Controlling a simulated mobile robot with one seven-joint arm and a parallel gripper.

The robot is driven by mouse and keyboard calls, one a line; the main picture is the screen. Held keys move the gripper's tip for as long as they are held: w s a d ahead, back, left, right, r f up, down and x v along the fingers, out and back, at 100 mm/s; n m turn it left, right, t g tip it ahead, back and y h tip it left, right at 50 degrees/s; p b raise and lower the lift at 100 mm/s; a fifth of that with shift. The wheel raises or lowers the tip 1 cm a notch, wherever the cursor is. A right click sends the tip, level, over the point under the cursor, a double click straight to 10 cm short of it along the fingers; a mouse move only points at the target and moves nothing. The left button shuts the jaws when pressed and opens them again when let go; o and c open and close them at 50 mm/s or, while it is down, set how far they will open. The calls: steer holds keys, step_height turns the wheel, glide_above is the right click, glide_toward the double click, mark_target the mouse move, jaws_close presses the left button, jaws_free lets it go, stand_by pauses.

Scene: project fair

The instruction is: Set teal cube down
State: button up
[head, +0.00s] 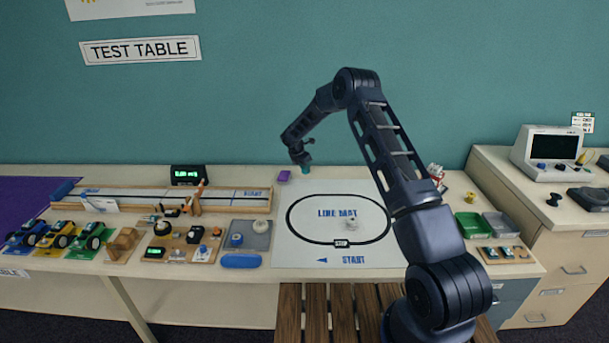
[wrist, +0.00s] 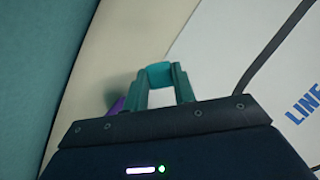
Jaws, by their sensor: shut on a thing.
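My gripper (head: 304,160) is at the back of the table, near the upper left corner of the white line mat (head: 330,262). It is shut on the teal cube (head: 305,170), which shows as a small teal patch below it. In the wrist view the cube (wrist: 159,74) sits between the two fingertips (wrist: 160,85). Bare cream table (wrist: 112,60) shows around it, with the mat (wrist: 215,50) to the right. I cannot tell whether the cube touches the table.
A purple block (head: 284,176) lies just left of the gripper, partly hidden in the wrist view (wrist: 117,106). The teal wall (wrist: 25,70) is close behind. A wooden track (head: 150,197) stands further left. A small white robot (head: 352,224) is on the mat.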

mark_target(303, 170)
steer(key=shift+f, duration=1.95)
steer(key=shift+f, duration=0.1)
steer(key=o, duration=0.9)
steer(key=shift+o, duration=0.2)
steer(key=v, duration=1.2)
